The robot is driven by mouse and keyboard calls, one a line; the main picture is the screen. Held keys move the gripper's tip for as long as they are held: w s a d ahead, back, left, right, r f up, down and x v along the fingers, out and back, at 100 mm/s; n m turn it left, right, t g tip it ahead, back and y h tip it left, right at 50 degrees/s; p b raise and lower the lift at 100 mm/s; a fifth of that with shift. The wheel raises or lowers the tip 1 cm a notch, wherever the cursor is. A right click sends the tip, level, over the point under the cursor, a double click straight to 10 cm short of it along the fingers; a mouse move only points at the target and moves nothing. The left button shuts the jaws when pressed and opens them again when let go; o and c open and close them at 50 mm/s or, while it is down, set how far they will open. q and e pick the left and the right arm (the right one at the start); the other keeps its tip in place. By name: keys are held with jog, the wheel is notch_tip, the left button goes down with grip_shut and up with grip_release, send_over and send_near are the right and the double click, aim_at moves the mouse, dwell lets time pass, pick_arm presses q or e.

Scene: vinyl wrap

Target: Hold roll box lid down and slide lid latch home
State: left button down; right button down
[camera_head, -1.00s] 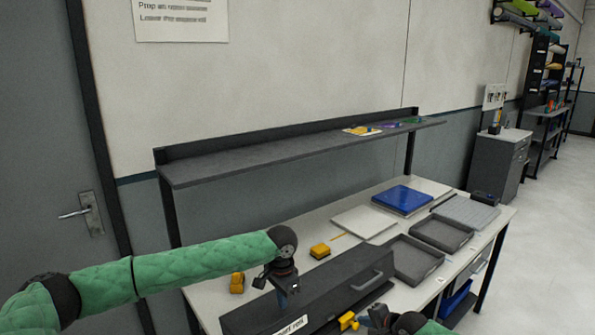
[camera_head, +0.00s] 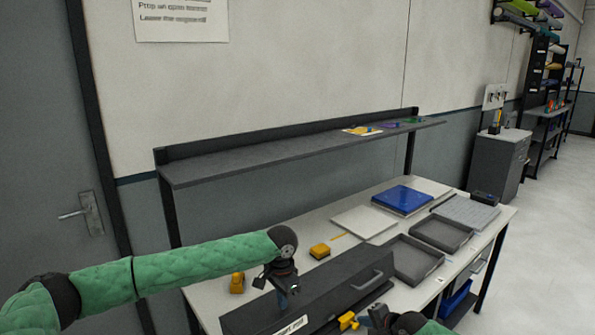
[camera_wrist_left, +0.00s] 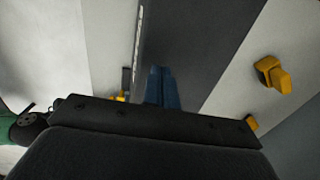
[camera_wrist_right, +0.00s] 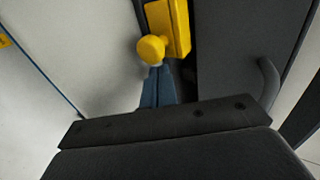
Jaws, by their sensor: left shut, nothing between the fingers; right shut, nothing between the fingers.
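The roll box is a long dark grey case on the bench, with its lid (camera_head: 330,287) down, a bar handle (camera_head: 368,280) and a white label on the front. My left gripper (camera_head: 283,304) is shut, fingers pointing down onto the lid's left part; in the left wrist view its blue tips (camera_wrist_left: 161,70) meet the dark lid surface, though exact contact is hard to tell. The yellow lid latch (camera_head: 347,321) is at the box front. My right gripper (camera_wrist_right: 160,68) is shut and empty, its tips right at the latch's round knob (camera_wrist_right: 151,48), apparently against it.
Yellow blocks (camera_head: 319,251) (camera_head: 237,283) lie behind the box. A shelf (camera_head: 300,155) spans above the bench.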

aim_at(288, 316)
pick_arm(q)
jog(key=shift+f, duration=0.7)
jog(key=shift+s+d+f, duration=0.45)
jog(key=shift+s+f, duration=0.1)
jog(key=shift+f, duration=0.05)
jog(key=shift+s+d+f, duration=0.4)
jog(key=shift+s+f, duration=0.15)
jog(key=shift+f, duration=0.05)
dwell(6.1)
